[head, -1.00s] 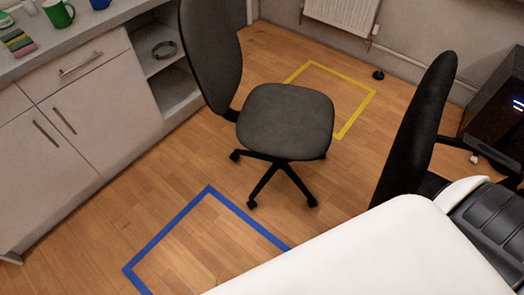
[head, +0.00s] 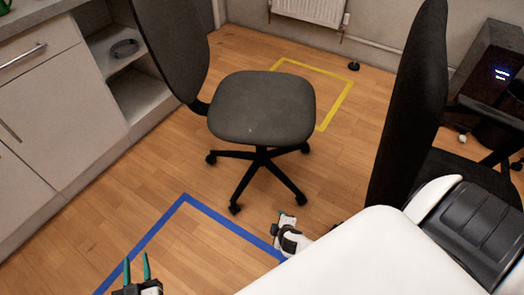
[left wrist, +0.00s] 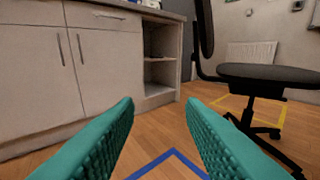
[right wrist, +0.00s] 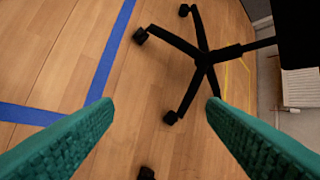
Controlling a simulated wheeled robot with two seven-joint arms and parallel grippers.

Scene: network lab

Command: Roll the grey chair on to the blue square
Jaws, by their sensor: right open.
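The grey chair (head: 262,108) stands upright on its black castor base, beyond the blue square and apart from it. The blue square (head: 222,220) is a tape outline on the floor, partly cut off and hidden by my white body. My left gripper (head: 145,266) is open and empty at the lower left, over the square's left side. In the left wrist view the chair's seat (left wrist: 268,74) is at the right, beyond the fingers. My right gripper (head: 287,218) is low, by the square's right side and short of the chair's base. Its open fingers point towards the black base (right wrist: 204,58) in the right wrist view.
A black chair (head: 408,110) stands close at the right. A yellow tape square (head: 345,98) lies behind the grey chair. White cabinets (head: 80,105) line the left, and a radiator (head: 312,8) is on the back wall. Floor between cabinets and blue square is clear.

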